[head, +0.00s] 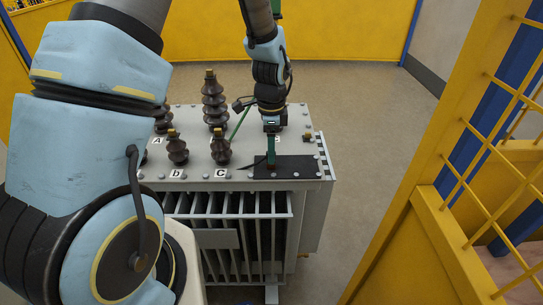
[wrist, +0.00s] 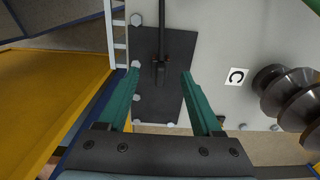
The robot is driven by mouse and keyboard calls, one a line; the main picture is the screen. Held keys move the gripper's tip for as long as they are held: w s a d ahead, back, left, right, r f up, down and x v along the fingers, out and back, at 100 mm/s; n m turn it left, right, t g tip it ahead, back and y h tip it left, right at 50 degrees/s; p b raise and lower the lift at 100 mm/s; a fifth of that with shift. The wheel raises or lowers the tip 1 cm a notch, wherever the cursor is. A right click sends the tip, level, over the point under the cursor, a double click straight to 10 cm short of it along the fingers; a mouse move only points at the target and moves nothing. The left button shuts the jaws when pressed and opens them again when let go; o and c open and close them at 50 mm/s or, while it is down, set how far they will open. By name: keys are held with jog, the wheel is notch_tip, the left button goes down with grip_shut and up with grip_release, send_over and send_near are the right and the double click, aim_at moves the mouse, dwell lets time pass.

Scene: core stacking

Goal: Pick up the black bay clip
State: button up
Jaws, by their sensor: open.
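The black bay clip (wrist: 159,72) lies on a dark mat (wrist: 180,105), seen in the wrist view. It looks like a small dark block with a thin dark rod running from it toward the top of the picture. My gripper (wrist: 160,76) is open, with its green fingers on either side of the clip and visible gaps to both. I cannot tell the height between the fingertips and the mat. In the head view, my gripper (head: 271,162) points down over the dark mat (head: 300,168) at the right of the transformer top. The clip is hard to make out there.
The grey transformer (head: 195,190) carries several brown ribbed insulators (head: 214,103), left of my gripper. A C label (wrist: 236,77) and an insulator (wrist: 290,95) stand right of the mat in the wrist view. A yellow mesh barrier (head: 440,240) is at the right. Floor (head: 360,120) is clear between.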

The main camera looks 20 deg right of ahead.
jog(key=shift+f+p, duration=0.3)
jog(key=shift+f, duration=1.15)
grip_shut()
